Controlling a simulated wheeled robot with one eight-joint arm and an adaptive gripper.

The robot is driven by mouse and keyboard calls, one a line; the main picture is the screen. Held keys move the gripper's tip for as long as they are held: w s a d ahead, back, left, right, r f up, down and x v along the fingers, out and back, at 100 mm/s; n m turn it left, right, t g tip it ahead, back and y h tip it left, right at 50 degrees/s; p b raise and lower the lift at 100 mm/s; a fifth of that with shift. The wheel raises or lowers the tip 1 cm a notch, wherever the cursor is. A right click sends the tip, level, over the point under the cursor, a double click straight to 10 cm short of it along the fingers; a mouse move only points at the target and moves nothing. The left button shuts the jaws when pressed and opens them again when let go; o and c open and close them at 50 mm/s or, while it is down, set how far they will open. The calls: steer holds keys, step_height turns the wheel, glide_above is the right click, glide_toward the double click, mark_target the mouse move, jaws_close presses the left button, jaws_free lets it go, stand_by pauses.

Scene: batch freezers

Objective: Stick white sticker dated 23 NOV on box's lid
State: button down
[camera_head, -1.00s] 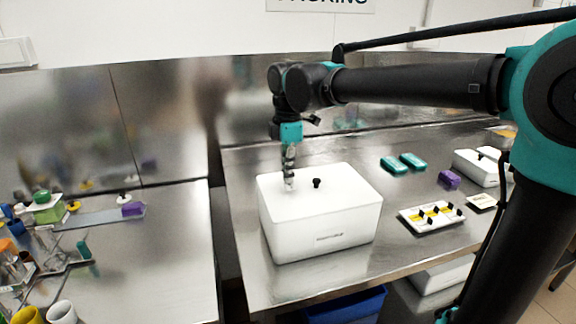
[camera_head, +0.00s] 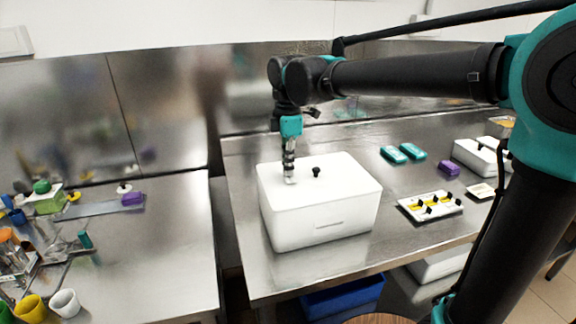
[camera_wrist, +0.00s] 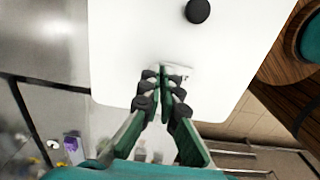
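The white box (camera_head: 320,215) stands on the steel table, and its lid (camera_head: 335,187) has a black knob (camera_head: 316,172). My gripper (camera_head: 290,180) points down at the left part of the lid. In the wrist view my gripper (camera_wrist: 163,72) has its fingertips together over the lid (camera_wrist: 135,40), near the knob (camera_wrist: 198,11). A small white sticker (camera_wrist: 181,71) with faint print shows at the fingertips, its edge between them. It lies at or just above the lid; I cannot tell if it touches. Its date is too small to read.
Right of the box lie a white tray (camera_head: 406,207) with yellow and black pieces, teal blocks (camera_head: 393,155), a purple block (camera_head: 448,168) and another white box (camera_head: 476,160). A left bench holds cups (camera_head: 65,303) and tools. A gap separates the benches.

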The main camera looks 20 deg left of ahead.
steer(key=shift+f, duration=0.3)
stand_by(0.5)
steer(key=c, duration=2.3)
jaws_free()
steer(key=o, duration=0.7)
steer(key=shift+c, duration=0.2)
steer(key=o, duration=0.5)
steer(key=shift+o, duration=0.2)
steer(key=shift+r, duration=0.15)
steer(key=shift+r, duration=3.35)
